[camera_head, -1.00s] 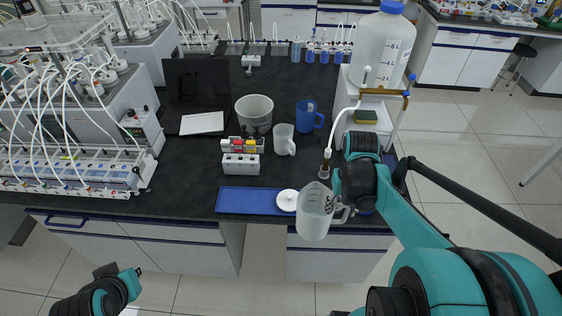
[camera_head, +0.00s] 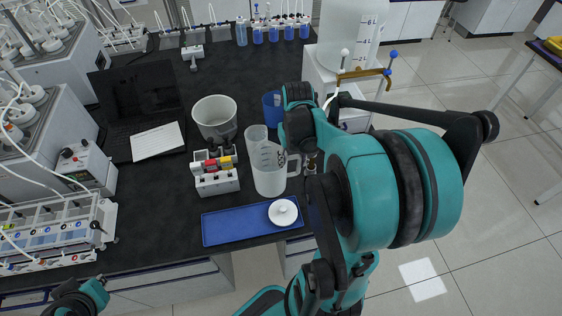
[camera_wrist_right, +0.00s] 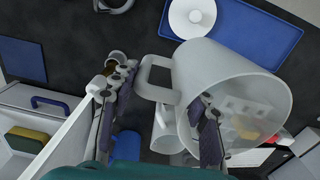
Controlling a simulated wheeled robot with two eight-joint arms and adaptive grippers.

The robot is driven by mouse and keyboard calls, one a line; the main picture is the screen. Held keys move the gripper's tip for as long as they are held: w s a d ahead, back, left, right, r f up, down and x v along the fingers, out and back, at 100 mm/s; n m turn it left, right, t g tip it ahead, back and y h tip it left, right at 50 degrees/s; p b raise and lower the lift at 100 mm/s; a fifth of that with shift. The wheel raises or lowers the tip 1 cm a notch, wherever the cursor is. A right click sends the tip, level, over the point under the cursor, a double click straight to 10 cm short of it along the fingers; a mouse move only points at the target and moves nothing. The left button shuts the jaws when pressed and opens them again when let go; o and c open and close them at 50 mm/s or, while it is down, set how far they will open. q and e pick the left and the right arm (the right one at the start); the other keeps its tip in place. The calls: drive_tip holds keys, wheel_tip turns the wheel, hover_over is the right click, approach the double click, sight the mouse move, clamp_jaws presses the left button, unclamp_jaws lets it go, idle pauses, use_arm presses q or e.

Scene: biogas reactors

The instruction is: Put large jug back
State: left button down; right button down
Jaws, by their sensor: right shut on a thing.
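The large jug (camera_head: 268,172), translucent white with a handle, is over the black bench, behind the blue tray (camera_head: 225,227). My right gripper (camera_head: 300,158) is shut on it at the handle side, and my arm partly hides the grip. In the right wrist view, the jug (camera_wrist_right: 225,75) is tilted in the picture, with its handle (camera_wrist_right: 150,82) between the fingers (camera_wrist_right: 155,118). I cannot tell whether its base touches the bench. My left gripper (camera_head: 82,298) is at the bottom left, in front of the bench; its fingers are not clear.
A smaller clear jug (camera_head: 255,134) and a blue jug (camera_head: 270,104) stand close behind the large jug. A grey bucket (camera_head: 214,115) and a small rack (camera_head: 216,180) are to its left. A white lid (camera_head: 283,212) lies on the tray. A large tank (camera_head: 345,35) stands behind.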

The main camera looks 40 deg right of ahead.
drive_tip(key=w+d+f+b, duration=0.2)
drive_tip(key=w+d+f, duration=0.2)
drive_tip(key=w+f, duration=0.2)
wheel_tip(320, 180, down, 3)
drive_tip(key=shift+w+d+r+b, duration=0.15)
drive_tip(key=shift+w+d+b, duration=0.05)
drive_tip(key=shift+d+b, duration=0.15)
drive_tip(key=shift+a, duration=0.1)
drive_tip(key=shift+f, duration=0.2)
drive_tip(key=c, duration=0.8)
unclamp_jaws()
drive_tip(key=shift+o, duration=0.2)
drive_tip(key=shift+r, duration=0.15)
